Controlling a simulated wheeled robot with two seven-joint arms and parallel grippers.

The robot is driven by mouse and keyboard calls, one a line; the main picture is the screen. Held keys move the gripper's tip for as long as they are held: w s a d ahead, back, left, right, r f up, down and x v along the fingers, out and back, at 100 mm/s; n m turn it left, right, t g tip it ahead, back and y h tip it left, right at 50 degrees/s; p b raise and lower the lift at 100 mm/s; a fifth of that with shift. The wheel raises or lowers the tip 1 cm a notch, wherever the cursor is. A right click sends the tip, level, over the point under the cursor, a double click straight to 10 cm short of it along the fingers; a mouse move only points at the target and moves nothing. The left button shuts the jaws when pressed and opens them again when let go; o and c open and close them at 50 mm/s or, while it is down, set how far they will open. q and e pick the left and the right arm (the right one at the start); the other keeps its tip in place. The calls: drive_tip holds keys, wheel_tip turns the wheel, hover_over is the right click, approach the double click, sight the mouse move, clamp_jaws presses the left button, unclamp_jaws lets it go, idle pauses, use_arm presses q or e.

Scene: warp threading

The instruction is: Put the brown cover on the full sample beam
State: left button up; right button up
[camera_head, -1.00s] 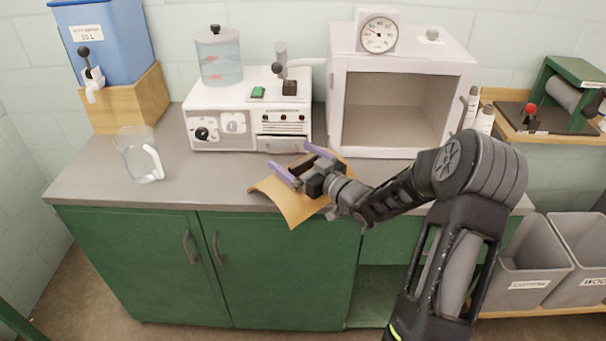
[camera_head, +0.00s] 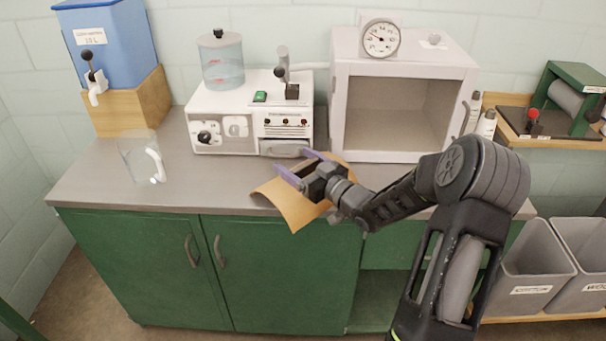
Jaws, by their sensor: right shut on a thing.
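My right gripper (camera_head: 301,170), with purple fingers, is at the front edge of the counter, right of centre. It is shut on a curved tan-brown sheet, which looks like the brown cover (camera_head: 290,208). The cover hangs out under and in front of the fingers, past the counter's front edge; the gripper hides part of it. I cannot make out a sample beam for certain. A grey roll (camera_head: 567,100) sits in a green frame on the right shelf, but I cannot tell what it is. My left gripper is out of view.
A white machine (camera_head: 222,132) with a lever and a white open-fronted cabinet (camera_head: 345,75) with a dial stand behind the gripper. A clear jug (camera_head: 135,160) and a blue tank (camera_head: 112,45) are at left. Grey bins (camera_head: 530,265) stand low at right. The counter's left front (camera_head: 210,190) is clear.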

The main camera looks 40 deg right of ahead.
drive_tip(key=shift+s+a+r, duration=0.1)
drive_tip(key=shift+r, duration=0.05)
drive_tip(key=shift+s+a+r, duration=0.2)
drive_tip(key=shift+s+r, duration=0.05)
drive_tip(key=shift+r, duration=0.1)
wheel_tip(320, 180, up, 10)
drive_tip(key=s+a+b, duration=1)
drive_tip(key=s+a, duration=0.1)
drive_tip(key=s, duration=0.4)
drive_tip(key=shift+s+a+r, duration=0.15)
drive_tip(key=shift+a+r, duration=0.1)
drive_tip(key=shift+a, duration=0.05)
idle(0.5)
